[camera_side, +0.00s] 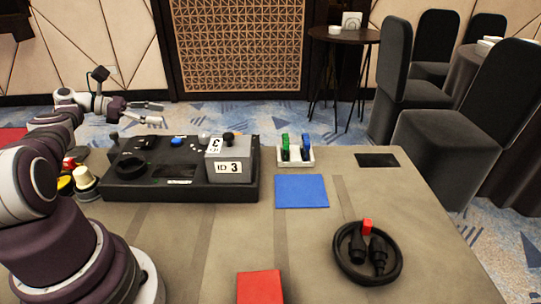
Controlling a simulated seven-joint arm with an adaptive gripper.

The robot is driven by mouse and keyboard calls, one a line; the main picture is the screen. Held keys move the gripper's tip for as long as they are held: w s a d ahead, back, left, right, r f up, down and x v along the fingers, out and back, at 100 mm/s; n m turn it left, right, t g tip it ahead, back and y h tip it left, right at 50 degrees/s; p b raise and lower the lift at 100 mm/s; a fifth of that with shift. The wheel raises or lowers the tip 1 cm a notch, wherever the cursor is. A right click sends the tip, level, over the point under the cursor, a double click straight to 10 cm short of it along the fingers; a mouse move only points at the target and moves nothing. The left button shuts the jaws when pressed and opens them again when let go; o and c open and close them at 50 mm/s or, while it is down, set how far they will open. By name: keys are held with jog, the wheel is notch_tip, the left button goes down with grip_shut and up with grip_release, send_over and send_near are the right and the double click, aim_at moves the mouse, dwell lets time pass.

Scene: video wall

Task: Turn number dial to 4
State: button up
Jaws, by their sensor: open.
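A black console (215,193) stands on the table at the left. A grey box (214,168) at its right end bears a label reading "ID 3" on its front and a "3" label on its top. A small black knob (228,138) sits on top of this box. A round black dial-like part (130,167) is on the console's left side; no number on it can be read. My gripper (158,112) is open and empty, above and behind the console's left half, apart from the knob and the box.
A blue button (176,142) and other small knobs are on the console.

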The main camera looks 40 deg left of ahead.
jog(key=w+a+r+n+t+y, duration=0.3)
jog(key=a+r+n+t+y, duration=0.1)
jog(key=r, duration=0.5)
jog(key=w+a+r+n+t+y, duration=0.3)
jog(key=a+r+n+t+y, duration=0.15)
jog(key=r, duration=0.35)
jog(key=s+a+r+n+g+y, duration=0.3)
jog(key=a+r+n+y, duration=0.15)
jog(key=n+y, duration=0.7)
jog(key=s+a+r+n+g+y, duration=0.3)
jog(key=r+n+y, duration=0.4)
jog(key=n, duration=0.7)
jog(key=n+g+h, duration=1.4)
jog(key=n+h, duration=0.2)
jog(key=n, duration=0.8)
send_near(205, 134)
jog(key=x, duration=0.8)
jog(key=shift+s+f, duration=0.1)
jog(key=shift+f, duration=0.35)
jog(key=shift+a+f, duration=0.2)
jog(key=shift+f, duration=0.05)
